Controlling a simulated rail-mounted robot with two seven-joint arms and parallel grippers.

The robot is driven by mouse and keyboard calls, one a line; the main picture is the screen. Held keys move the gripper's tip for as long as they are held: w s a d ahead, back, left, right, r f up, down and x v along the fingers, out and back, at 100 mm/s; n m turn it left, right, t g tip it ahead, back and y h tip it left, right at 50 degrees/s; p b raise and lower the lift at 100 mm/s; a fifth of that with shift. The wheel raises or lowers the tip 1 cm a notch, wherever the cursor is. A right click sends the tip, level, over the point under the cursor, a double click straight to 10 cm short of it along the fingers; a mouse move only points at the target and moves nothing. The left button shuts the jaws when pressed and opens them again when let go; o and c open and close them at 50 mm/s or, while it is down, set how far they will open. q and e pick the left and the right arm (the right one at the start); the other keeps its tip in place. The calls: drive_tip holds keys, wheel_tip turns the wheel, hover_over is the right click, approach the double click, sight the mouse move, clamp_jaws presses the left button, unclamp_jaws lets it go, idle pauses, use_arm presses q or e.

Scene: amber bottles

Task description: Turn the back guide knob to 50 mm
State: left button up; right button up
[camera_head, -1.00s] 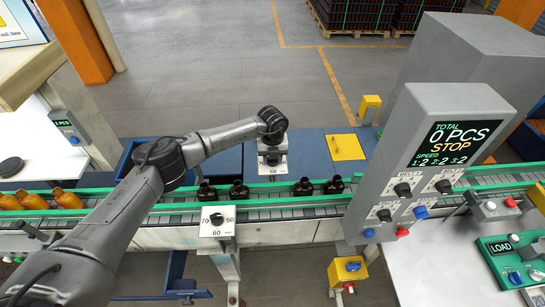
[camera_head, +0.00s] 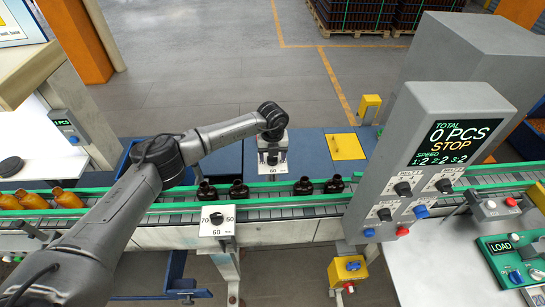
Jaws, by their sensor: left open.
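The back guide knob (camera_head: 272,159) is a small dark knob on a pale plate at the far side of the conveyor. The plate's number below the knob seems to read 60; its other marks are hidden or too small to read. My left gripper (camera_head: 271,149) is open and points down right over this knob. I cannot tell whether its fingers touch the knob or stand around it. The front guide knob (camera_head: 216,218) sits on a white plate marked 70, 50 and 60 on the near side. My right gripper is not in view.
Dark amber bottles (camera_head: 304,186) stand between green guide rails on the conveyor (camera_head: 270,207). A grey control box (camera_head: 425,160) at the right reads 0 PCS, STOP. A yellow plate (camera_head: 345,146) lies right of my gripper.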

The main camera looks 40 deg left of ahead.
use_arm(q)
wheel_tip(320, 180, up, 13)
drive_tip(key=b, duration=0.1)
drive_tip(key=shift+f+b, duration=0.15)
drive_tip(key=shift+b, duration=0.15)
idle(0.5)
